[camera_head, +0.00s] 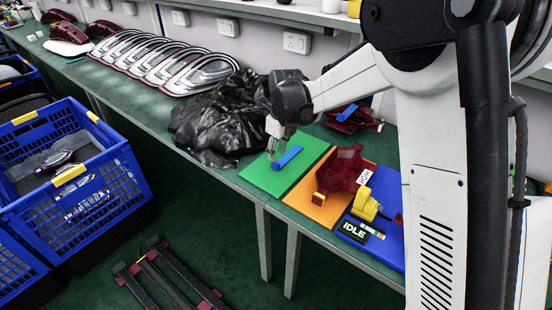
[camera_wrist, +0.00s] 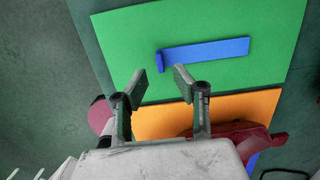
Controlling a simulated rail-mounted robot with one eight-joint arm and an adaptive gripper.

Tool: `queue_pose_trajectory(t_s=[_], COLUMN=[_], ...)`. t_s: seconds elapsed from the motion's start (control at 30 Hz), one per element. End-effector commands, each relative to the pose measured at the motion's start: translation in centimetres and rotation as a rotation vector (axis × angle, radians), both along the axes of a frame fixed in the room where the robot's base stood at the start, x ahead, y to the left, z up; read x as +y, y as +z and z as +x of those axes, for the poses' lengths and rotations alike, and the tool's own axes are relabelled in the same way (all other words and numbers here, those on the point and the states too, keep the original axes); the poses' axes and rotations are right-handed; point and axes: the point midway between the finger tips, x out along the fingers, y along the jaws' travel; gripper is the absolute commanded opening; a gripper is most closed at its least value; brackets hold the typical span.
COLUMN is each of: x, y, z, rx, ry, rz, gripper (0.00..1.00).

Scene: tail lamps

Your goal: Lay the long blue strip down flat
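A long blue strip (camera_head: 289,156) lies on the green mat (camera_head: 262,178). In the wrist view the strip (camera_wrist: 208,49) runs across the green mat (camera_wrist: 130,30), with a short blue piece (camera_wrist: 159,62) set crosswise at its left end. I cannot tell whether the whole strip touches the mat. My gripper (camera_head: 277,150) is above the mat beside the strip's end. In the wrist view my gripper (camera_wrist: 160,80) has its two fingers apart with nothing between them, near the short end piece.
An orange mat (camera_head: 300,199) with a dark red fixture (camera_head: 342,170) adjoins the green one. A blue mat (camera_head: 385,185) carries a yellow device (camera_head: 366,205) and an IDLE display (camera_head: 353,231). Black plastic sheeting (camera_head: 212,125) lies left. Another blue piece (camera_head: 347,112) rests on a red part behind.

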Motion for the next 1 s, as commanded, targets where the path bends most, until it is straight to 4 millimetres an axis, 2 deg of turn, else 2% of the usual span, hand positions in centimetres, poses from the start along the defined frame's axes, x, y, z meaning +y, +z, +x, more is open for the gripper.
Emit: queue_pose_trajectory(t_s=[0.03, 0.1, 0.3, 0.43, 0.73, 0.87, 1.0], x=[-0.1, -0.2, -0.5, -0.6, -0.9, -2.3, -4.6], y=[1.3, 2.6, 5.7, 6.7, 7.5, 9.1, 11.9], z=[-0.1, -0.2, -0.5, -0.5, -0.8, -2.0, -4.6], rx=[0.0, 0.0, 0.0, 0.0, -0.006, -0.039, -0.106], ry=[0.0, 0.0, 0.0, 0.0, 0.018, 0.112, 0.304], rz=[0.0, 0.0, 0.0, 0.0, -0.001, -0.009, -0.033], gripper=[0.27, 0.27, 0.27, 0.27, 0.27, 0.27, 0.27])
